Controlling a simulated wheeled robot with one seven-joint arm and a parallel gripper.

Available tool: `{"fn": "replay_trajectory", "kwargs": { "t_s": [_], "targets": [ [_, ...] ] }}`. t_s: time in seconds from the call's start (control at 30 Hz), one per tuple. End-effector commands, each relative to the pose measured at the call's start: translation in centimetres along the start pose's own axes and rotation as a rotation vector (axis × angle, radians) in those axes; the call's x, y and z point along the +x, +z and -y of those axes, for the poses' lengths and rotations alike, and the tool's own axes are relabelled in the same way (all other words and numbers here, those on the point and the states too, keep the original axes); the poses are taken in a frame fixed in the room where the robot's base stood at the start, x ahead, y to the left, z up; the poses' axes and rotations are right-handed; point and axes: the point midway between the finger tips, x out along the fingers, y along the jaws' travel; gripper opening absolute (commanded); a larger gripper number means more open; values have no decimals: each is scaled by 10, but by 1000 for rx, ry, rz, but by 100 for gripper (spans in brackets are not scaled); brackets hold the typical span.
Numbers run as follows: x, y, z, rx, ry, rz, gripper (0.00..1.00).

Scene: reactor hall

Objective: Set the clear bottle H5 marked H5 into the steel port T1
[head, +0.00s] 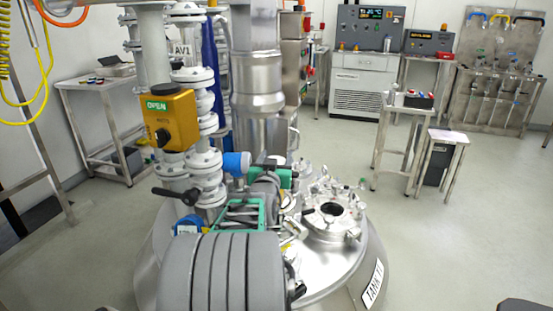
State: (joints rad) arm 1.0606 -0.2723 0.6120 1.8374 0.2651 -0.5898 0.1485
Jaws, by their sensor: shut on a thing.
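The steel tank (320,275) labelled TANK 1 fills the lower middle of the head view. A round steel port (333,210) with a dark open mouth stands on its lid; I cannot read a T1 mark there. My gripper (289,202) is small and partly covered by my arm, just left of the port. It is shut on a small pale thing that I take to be the clear bottle H5. Its outline is unclear and no H5 mark can be read. I cannot tell its tilt or whether it touches the port.
White pipework with a yellow box (168,120) reading OPEN rises left of the lid. A thick steel column (258,90) stands behind it. Small fittings crowd the lid around the port. Side tables (405,103) stand back right; the floor (455,235) on the right is clear.

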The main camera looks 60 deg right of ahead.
Motion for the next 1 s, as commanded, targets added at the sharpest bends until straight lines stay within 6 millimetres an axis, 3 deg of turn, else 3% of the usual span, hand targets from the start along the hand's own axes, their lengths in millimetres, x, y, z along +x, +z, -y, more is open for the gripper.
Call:
{"fn": "replay_trajectory", "kwargs": {
  "t_s": [0.97, 1.0],
  "targets": [
    [0, 8, 0, 1, 0, -4, 0],
    [0, 8, 0, 1, 0, -4, 61]
  ]
}}
